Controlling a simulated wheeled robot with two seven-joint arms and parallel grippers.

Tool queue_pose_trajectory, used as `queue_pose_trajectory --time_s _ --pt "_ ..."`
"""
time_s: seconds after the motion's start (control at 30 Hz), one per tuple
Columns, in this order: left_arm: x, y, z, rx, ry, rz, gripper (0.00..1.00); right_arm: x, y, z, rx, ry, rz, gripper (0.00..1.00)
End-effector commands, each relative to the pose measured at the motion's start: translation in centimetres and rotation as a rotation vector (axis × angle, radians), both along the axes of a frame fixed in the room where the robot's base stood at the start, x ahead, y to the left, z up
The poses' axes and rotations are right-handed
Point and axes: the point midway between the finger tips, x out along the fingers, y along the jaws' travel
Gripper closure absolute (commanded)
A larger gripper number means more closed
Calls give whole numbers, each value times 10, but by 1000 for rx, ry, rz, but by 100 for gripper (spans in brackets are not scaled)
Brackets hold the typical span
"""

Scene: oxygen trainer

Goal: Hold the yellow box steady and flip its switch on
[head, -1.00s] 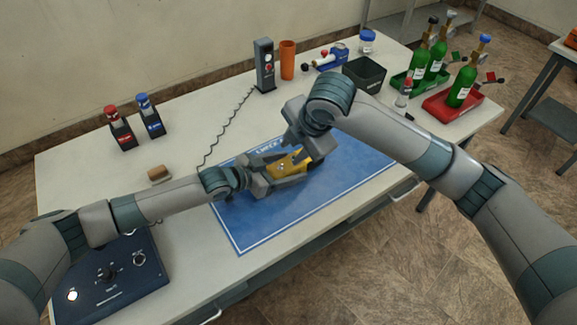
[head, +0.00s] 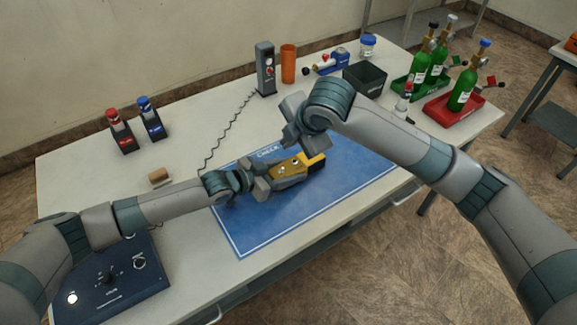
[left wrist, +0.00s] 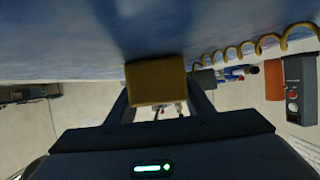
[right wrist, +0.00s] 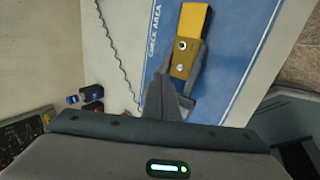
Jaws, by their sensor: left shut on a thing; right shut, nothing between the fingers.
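The yellow box (head: 296,166) with a dark end lies on the blue mat (head: 250,225). My left gripper (head: 280,180) is shut on it from the left; the box also shows between its fingers in the left wrist view (left wrist: 155,82). In the right wrist view the box (right wrist: 190,50) shows two small round fittings on its face. I cannot tell which is the switch or how it is set. My right gripper (head: 290,142) is shut and empty, above and behind the box, apart from it. Its closed fingers (right wrist: 165,98) show in the right wrist view.
A grey charger-like unit (head: 266,68) with a coiled cord, an orange cup (head: 288,63) and a black bin (head: 364,78) stand at the back. Green bottles (head: 462,88) stand in trays at right. A dark control panel (head: 112,275) is at front left. The mat's front is clear.

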Motion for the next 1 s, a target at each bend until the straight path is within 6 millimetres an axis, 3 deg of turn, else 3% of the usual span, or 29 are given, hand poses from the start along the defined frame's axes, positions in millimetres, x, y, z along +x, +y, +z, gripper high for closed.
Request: queue_pose_trajectory --time_s 0.17,0.3,0.5,0.63,0.77,0.9,1.0 --pt "0 0 0 1 1 0 83 35 24 34 115 -187 -16 100" --pt "0 0 0 1 1 0 83 62 49 77 235 -385 1 100" --pt "0 0 -1 1 1 0 83 76 86 149 403 -667 98 100" --pt "0 1 -1 2 1 0 83 66 110 193 498 -837 208 100" --pt "0 1 -1 2 1 1 83 43 134 229 578 -986 350 100" --pt "0 1 -1 2 1 0 83 7 158 256 639 -1124 539 100" --pt "0 1 -1 2 1 1 83 -24 173 264 663 -1203 693 100"
